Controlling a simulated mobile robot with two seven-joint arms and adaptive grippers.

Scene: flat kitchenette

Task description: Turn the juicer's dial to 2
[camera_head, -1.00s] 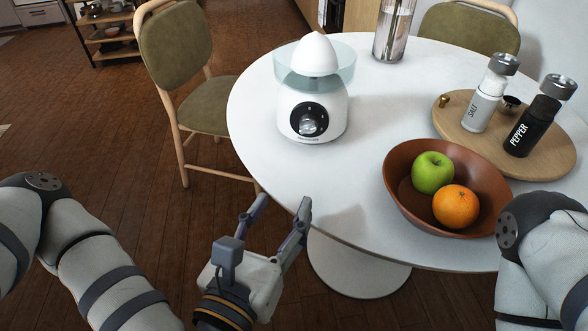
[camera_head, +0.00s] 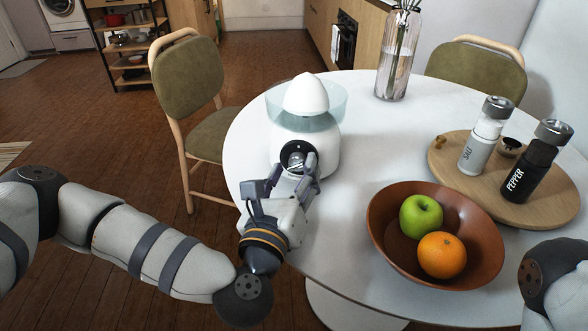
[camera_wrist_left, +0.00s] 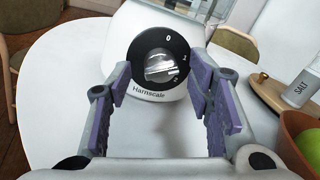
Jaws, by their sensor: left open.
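The white juicer (camera_head: 318,140) stands on the white table, with a clear bowl and white cone on top. Its black dial face (camera_head: 294,148) is partly hidden by my left gripper (camera_head: 292,168). In the left wrist view, the silver dial knob (camera_wrist_left: 160,66) sits on the black face, with a 0 above it and small marks at its right. My left gripper (camera_wrist_left: 160,72) is open in front of the dial. Its purple-padded fingers lie to either side of the knob in the picture, apart from it. Which mark the knob points to is unclear. My right gripper is out of view.
A brown bowl (camera_head: 380,235) with a green apple (camera_head: 421,216) and an orange (camera_head: 442,254) is right of my left gripper. A wooden board (camera_head: 545,208) holds salt (camera_head: 480,145) and pepper (camera_head: 530,172) shakers. A glass vase (camera_head: 394,65) stands behind.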

